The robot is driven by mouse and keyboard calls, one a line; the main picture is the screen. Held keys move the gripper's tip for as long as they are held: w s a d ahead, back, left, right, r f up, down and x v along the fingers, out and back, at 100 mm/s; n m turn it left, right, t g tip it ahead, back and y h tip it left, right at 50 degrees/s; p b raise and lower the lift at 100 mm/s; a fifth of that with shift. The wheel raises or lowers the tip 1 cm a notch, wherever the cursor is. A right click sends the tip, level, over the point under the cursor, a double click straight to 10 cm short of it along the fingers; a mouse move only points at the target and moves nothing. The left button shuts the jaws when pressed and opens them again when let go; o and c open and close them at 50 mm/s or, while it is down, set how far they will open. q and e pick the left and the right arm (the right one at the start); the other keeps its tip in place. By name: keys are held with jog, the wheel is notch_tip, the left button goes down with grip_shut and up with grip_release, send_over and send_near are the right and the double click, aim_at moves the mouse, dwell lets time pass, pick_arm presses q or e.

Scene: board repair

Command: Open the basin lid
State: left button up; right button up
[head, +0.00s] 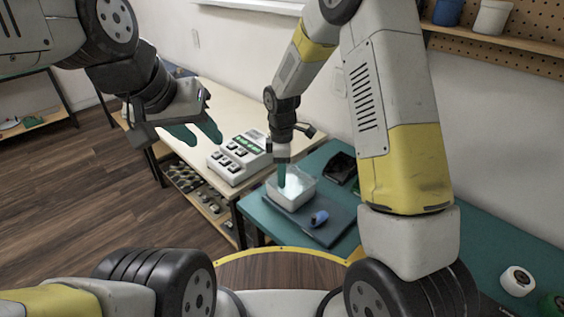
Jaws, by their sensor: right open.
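The basin (291,199) is a small white tub on a dark mat on the teal table. Its inside looks pale and bright. A clear, lid-like edge (308,175) shows at its back right, but I cannot tell whether the lid is raised or lying on the rim. My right gripper (282,178) points down at the basin's back left, its teal fingertips at or just inside the rim. It is open, and contact with the lid is unclear. My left gripper (197,134) is open and empty, up and left of the basin, over the light wooden table.
A white device with dark keys and a green screen (238,158) stands left of the basin. A blue-handled object (319,218) lies on the mat (325,233) in front. A black tray (341,168) sits behind right. White tape (517,280) lies far right.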

jog(key=shift+f, duration=0.95)
grip_shut()
dwell(0.7)
